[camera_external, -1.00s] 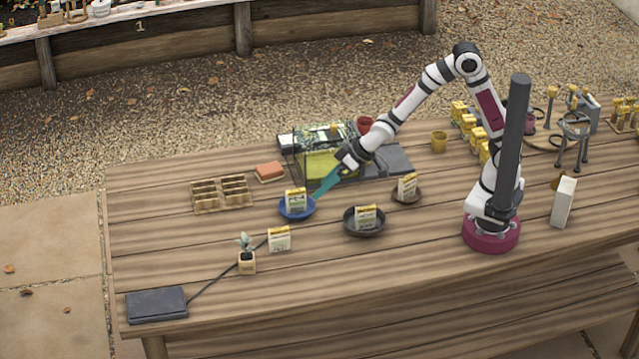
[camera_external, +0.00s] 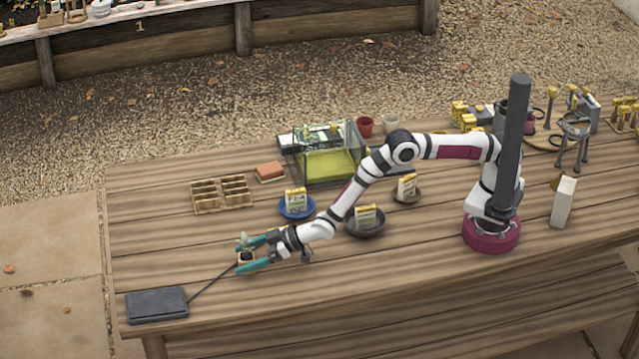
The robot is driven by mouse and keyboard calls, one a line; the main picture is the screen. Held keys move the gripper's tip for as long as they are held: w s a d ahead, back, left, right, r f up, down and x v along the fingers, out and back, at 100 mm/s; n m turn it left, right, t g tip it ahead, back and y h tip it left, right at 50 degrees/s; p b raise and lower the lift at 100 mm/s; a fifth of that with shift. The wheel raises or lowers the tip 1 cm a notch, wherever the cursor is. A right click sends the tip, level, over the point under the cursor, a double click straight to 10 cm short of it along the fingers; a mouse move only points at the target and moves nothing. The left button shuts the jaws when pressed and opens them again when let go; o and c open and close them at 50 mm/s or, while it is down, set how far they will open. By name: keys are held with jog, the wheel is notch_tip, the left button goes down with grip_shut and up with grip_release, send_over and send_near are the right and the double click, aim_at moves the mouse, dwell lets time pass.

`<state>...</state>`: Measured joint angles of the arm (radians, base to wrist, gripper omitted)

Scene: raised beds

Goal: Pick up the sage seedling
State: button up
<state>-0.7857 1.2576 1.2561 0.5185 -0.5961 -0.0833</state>
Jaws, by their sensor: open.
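The sage seedling (camera_external: 245,256) is a small pale grey-green plant in a small tan pot, near the front left of the wooden table. My gripper (camera_external: 240,259) reaches in from the right, low over the table. Its two teal fingers are spread apart, one on the far side of the pot and one on the near side. The pot shows between them. I cannot tell whether either finger touches it. The fingers cover part of the plant and pot.
A dark flat box (camera_external: 157,304) with a cord lies front left. Seed packets stand in a blue saucer (camera_external: 296,213) and a dark saucer (camera_external: 371,233). A tan seed tray (camera_external: 221,206), orange block (camera_external: 270,171) and glass tank (camera_external: 327,165) are farther back. The left table surface is mostly clear.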

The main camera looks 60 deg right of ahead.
jog(key=shift+x, duration=1.45)
grip_shut()
